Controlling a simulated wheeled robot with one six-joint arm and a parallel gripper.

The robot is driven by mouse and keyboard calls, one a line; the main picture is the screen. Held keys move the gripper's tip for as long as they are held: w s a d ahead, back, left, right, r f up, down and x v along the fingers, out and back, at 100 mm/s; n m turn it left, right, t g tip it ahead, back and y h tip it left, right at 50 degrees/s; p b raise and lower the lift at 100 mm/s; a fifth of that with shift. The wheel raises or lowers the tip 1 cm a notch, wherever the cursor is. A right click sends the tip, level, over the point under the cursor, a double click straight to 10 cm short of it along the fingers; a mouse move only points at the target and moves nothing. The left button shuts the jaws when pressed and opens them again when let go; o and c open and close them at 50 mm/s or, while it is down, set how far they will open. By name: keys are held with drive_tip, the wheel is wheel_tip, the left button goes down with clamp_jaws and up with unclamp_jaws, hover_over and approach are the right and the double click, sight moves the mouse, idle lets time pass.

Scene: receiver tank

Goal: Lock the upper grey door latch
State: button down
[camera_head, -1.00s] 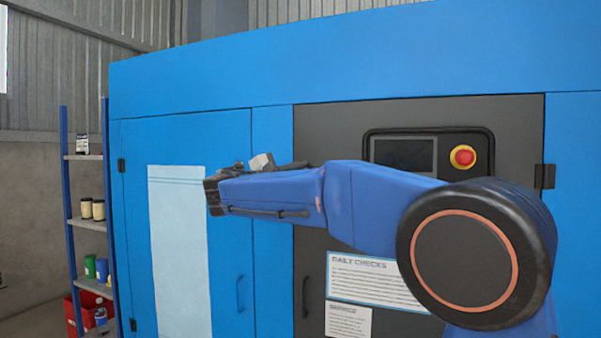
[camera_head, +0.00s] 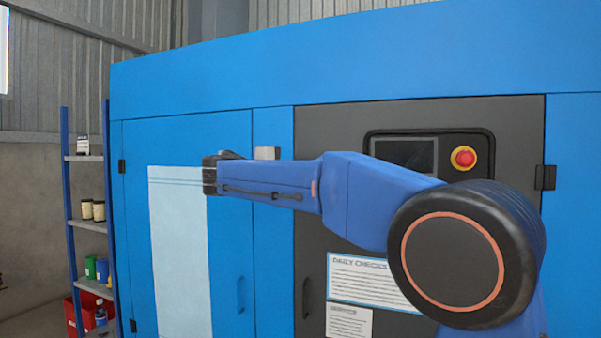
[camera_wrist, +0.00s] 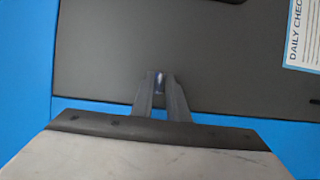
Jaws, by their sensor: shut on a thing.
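The grey door (camera_head: 330,125) is shut, its left edge meeting a blue panel. In the wrist view, the grey door (camera_wrist: 200,55) fills the upper part. My gripper (camera_wrist: 158,92) is at the door's left edge, its two dark fingers close together. They are shut on a small, shiny, bluish-grey part, which I take to be the upper latch (camera_wrist: 158,81). Most of the latch is hidden between the fingers. In the head view my blue arm hides the fingers and latch; a pale grey block that looks like part of my gripper shows above the arm.
A screen (camera_head: 404,153) and a red stop button (camera_head: 463,158) are on the grey door, right of my gripper. Below are a daily checks sheet (camera_head: 372,282) and a door handle (camera_head: 306,298). A shelf (camera_head: 86,224) stands at far left.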

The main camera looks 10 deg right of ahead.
drive_tip(key=c, duration=1.9)
unclamp_jaws()
drive_tip(key=v, duration=1.7)
drive_tip(key=shift+a, duration=0.15)
